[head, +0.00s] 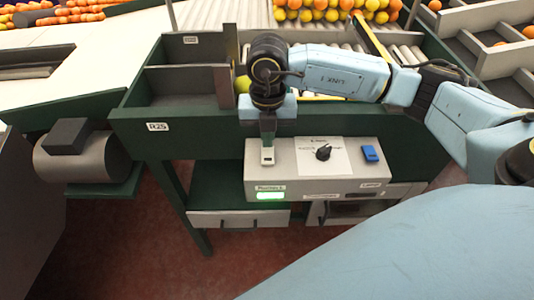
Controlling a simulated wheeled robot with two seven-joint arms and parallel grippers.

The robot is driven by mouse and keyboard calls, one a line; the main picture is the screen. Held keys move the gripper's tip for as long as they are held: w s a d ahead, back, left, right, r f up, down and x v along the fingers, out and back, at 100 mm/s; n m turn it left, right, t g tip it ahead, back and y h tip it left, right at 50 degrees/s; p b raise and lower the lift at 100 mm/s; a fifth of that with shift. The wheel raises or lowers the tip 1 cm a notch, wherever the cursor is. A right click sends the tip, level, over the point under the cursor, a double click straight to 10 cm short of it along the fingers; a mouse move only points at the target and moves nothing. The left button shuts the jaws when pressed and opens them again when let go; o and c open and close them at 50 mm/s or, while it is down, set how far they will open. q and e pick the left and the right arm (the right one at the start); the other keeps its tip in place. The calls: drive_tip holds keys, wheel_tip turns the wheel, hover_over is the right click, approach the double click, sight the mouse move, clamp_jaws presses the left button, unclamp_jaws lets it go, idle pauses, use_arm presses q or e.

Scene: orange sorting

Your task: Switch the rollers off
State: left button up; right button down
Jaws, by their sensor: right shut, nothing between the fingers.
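A grey control box (318,187) is fixed to the front of the dark green machine frame. On its top are a black knob (323,152) on a white plate and a small blue switch (371,153) to the right. A green lamp (271,196) glows on its front left. My right gripper (267,154) points down over the left part of the box top, shut and empty. My left gripper is out of view.
Behind the box are grey-walled bins (183,82) and a roller bed with oranges and yellow fruit (330,12). A grey motor-like cylinder (85,160) sits at the left. A drawer (238,219) is below the box.

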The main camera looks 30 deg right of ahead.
drive_tip(key=shift+f+b, duration=0.55)
drive_tip(key=shift+f, duration=0.2)
drive_tip(key=shift+r, duration=0.15)
drive_tip(key=shift+r+p, duration=2.35)
drive_tip(key=shift+r, duration=1.1)
drive_tip(key=shift+f, duration=0.1)
